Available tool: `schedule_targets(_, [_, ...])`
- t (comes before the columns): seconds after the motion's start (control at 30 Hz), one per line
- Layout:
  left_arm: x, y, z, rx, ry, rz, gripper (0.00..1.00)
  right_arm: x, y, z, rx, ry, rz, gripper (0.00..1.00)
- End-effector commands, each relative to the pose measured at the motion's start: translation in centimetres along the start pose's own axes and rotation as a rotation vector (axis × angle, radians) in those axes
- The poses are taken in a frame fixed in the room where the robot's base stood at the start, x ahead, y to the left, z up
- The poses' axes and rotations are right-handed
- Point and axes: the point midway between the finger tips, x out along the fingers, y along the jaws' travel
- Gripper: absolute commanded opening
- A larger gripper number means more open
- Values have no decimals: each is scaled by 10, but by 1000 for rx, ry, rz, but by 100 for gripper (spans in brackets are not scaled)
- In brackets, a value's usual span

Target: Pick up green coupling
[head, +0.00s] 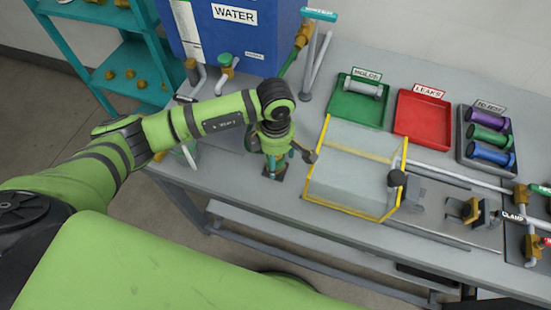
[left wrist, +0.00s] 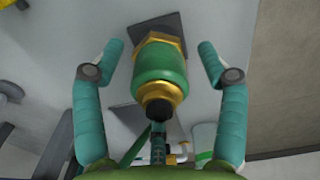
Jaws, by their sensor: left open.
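A green coupling (left wrist: 158,68) with brass collars and a dark tip shows in the middle of the left wrist view, at a dark square plate (left wrist: 172,24). My left gripper (left wrist: 160,48) is open, with one teal finger on each side of it and visible gaps between. In the head view my left gripper (head: 277,160) points down at the bench beside the clear box, and its wrist hides most of the coupling. A green cylinder (head: 489,134) also lies in the rack at the right, between a purple and a blue one. My right gripper is not in view.
A clear box with yellow edges (head: 352,168) stands close to the right of my left gripper. Behind are a green tray (head: 347,112) holding a grey cylinder, an empty red tray (head: 422,119) and the blue water tank (head: 225,40). Pipes and valves (head: 520,194) fill the right end.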

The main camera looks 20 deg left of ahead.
Motion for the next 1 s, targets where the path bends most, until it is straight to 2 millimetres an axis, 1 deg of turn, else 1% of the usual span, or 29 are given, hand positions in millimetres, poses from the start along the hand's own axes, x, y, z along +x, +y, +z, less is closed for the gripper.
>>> schedule_targets(0.03, [2, 0, 0, 0, -1, 0, 74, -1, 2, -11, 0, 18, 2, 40])
schedule_targets(0.1, [3, 0, 0, 0, -1, 1, 74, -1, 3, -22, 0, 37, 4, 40])
schedule_targets(0.17, [3, 0, 0, 0, -1, 1, 74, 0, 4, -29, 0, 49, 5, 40])
schedule_targets(0.23, [3, 0, 0, 0, -1, 1, 74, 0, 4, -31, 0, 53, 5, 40])
schedule_targets(0.27, [3, 0, 0, 0, -1, 1, 66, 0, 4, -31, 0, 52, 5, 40])
schedule_targets(0.3, [3, 0, 0, 0, -1, 1, 50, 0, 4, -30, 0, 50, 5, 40])
schedule_targets(0.37, [3, 0, 0, 0, -1, 1, 26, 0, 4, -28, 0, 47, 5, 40])
schedule_targets(0.4, [3, 0, 0, 0, -1, 1, 10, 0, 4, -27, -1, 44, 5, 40])
schedule_targets(0.43, [3, 0, 0, 0, -1, 1, 6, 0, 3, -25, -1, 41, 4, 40])
schedule_targets(0.6, [3, 0, 0, 0, -2, 0, 6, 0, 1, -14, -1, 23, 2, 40])
schedule_targets(0.77, [1, 0, 1, 1, -2, 1, 6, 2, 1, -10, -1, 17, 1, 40])
schedule_targets(0.87, [-10, 1, 1, 2, -4, 4, 6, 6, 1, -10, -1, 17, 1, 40])
schedule_targets(1.0, [-36, 2, 1, 2, -4, 7, 6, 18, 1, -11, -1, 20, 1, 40])
